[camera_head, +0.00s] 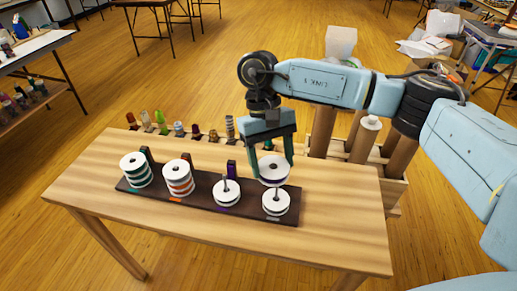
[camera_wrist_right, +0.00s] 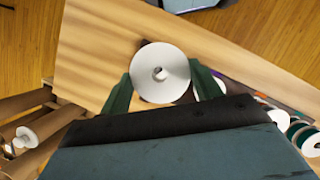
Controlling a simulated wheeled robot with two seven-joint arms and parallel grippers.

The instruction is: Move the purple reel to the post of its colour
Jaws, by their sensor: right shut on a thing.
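The purple reel (camera_head: 274,168), white-flanged with a dark purple band, is between the fingers of my right gripper (camera_head: 273,160), which is shut on it. It hangs above the right-end post of the dark rack (camera_head: 250,209), over another white reel (camera_head: 276,203) on that post. I cannot tell whether the post's tip is still inside it. The right wrist view shows the held reel's white top (camera_wrist_right: 160,72) between the green fingers. The purple-marked post (camera_head: 225,182), second from right, carries a white reel (camera_head: 227,195) with its tip showing. My left gripper is out of view.
Stacks of teal reels (camera_head: 135,170) and orange reels (camera_head: 179,179) fill the two left posts. Several small spools (camera_head: 179,129) line the table's (camera_head: 330,225) back edge. A wooden crate with brown rolls (camera_head: 360,140) stands behind right. The table's front right is clear.

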